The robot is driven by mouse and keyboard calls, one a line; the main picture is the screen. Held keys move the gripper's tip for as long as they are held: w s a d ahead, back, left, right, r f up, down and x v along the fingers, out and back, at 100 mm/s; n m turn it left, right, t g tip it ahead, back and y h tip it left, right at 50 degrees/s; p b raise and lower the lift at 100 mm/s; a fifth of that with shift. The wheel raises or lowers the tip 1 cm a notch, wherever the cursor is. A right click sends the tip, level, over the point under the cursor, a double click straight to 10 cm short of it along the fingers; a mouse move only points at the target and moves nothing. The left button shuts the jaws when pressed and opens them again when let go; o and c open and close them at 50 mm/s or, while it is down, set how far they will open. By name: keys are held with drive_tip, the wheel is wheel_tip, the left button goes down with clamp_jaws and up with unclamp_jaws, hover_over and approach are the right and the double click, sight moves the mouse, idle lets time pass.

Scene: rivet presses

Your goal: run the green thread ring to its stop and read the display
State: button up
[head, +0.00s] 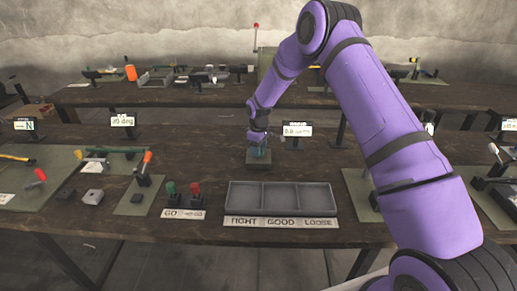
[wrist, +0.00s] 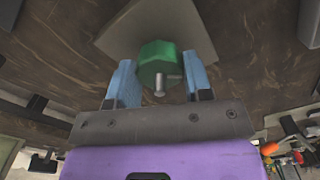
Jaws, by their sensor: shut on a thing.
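In the wrist view the green thread ring (wrist: 158,60) sits between the two blue fingers of my gripper (wrist: 160,82), with a short metal stud (wrist: 160,88) at its middle. A pale grey plate or block (wrist: 120,32) lies behind it. In the head view my gripper (head: 258,147) points down at a small grey-green block (head: 258,161) on the near bench; the ring is hardly visible there. My gripper is shut on the ring. A small display (head: 297,130) stands just right of the gripper; its digits are too small to read surely.
A grey tray (head: 279,184) with three compartments stands in front, labelled TIGHT, GOOD and LOOSE. Levers and other displays stand on both sides. A second bench (head: 210,98) is behind.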

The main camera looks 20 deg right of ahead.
drive_tip(key=m, duration=1.1)
drive_tip(key=shift+m, duration=1.9)
drive_tip(key=o, duration=0.9)
drive_tip(key=shift+r, duration=0.1)
wheel_tip(320, 180, up, 11)
drive_tip(key=shift+f, duration=0.15)
